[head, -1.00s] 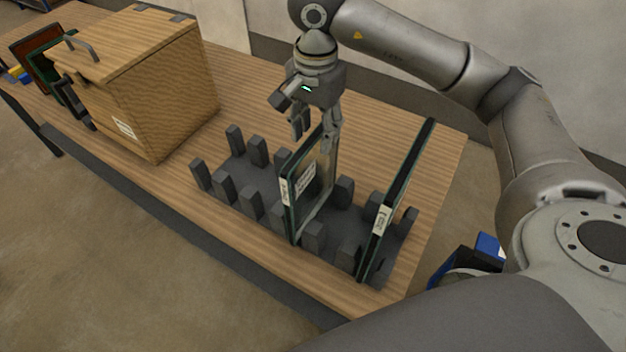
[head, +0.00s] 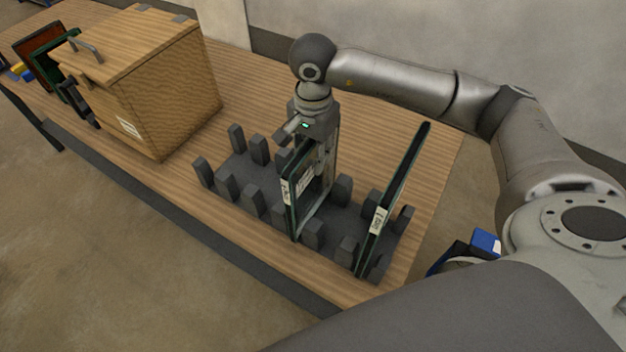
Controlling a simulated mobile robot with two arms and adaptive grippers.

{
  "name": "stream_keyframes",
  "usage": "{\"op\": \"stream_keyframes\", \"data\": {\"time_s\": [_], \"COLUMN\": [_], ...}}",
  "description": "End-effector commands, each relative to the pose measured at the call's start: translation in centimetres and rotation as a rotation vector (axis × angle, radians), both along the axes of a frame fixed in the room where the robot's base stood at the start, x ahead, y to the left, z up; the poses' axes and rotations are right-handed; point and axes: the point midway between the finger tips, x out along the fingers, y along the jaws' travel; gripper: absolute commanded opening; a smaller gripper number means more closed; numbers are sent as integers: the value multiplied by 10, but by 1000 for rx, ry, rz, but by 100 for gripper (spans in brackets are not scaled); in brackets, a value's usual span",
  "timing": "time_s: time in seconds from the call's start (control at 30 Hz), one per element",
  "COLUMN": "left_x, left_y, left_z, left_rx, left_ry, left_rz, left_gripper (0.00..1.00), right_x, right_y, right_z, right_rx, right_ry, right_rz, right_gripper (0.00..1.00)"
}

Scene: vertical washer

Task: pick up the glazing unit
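Two glazing units, glass panes with dark edges and white labels, stand upright in a dark grey slotted rack (head: 235,168). The middle glazing unit (head: 288,212) is nearer the rack's centre; the other glazing unit (head: 397,190) stands at the rack's right end. My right gripper (head: 318,160) points down at the far upper part of the middle unit. One finger shows along its right side; the other is mostly hidden behind the pane. I cannot tell whether the fingers press on it. My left gripper is not in view.
A wooden box (head: 165,90) with a handle on its lid stands left of the rack on the wooden table (head: 255,90). Framed panels (head: 42,50) lean at the far left. A blue object (head: 487,243) is beyond the table's right edge. Bare tabletop lies behind the rack.

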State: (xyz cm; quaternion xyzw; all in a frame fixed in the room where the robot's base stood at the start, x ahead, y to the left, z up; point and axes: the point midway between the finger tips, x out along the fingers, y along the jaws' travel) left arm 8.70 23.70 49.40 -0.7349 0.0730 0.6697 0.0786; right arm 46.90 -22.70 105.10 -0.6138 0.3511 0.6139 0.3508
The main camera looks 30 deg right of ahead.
Motion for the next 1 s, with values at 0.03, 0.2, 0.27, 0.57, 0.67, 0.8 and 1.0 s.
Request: {"op": "stream_keyframes", "data": {"time_s": [0.03, 0.2, 0.27, 0.57, 0.67, 0.8, 1.0], "left_x": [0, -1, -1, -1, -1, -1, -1], "left_y": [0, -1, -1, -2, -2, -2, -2], "left_z": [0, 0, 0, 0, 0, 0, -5], "left_rx": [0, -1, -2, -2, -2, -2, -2], "left_ry": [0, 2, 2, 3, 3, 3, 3], "left_rz": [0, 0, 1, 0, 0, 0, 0], "left_gripper": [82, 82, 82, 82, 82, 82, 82], "right_x": [0, 0, 0, 0, 1, 1, 2], "right_y": [0, 0, 0, 0, 0, 0, 1], "right_z": [0, 0, 0, 1, 3, 3, 12], "right_rx": [0, 0, 0, 0, 2, 2, 3], "right_ry": [0, 0, 0, 0, -6, -6, -7], "right_rz": [0, 0, 0, 0, 0, 0, -1], "right_gripper": [18, 0, 0, 0, 0, 0, 0]}}
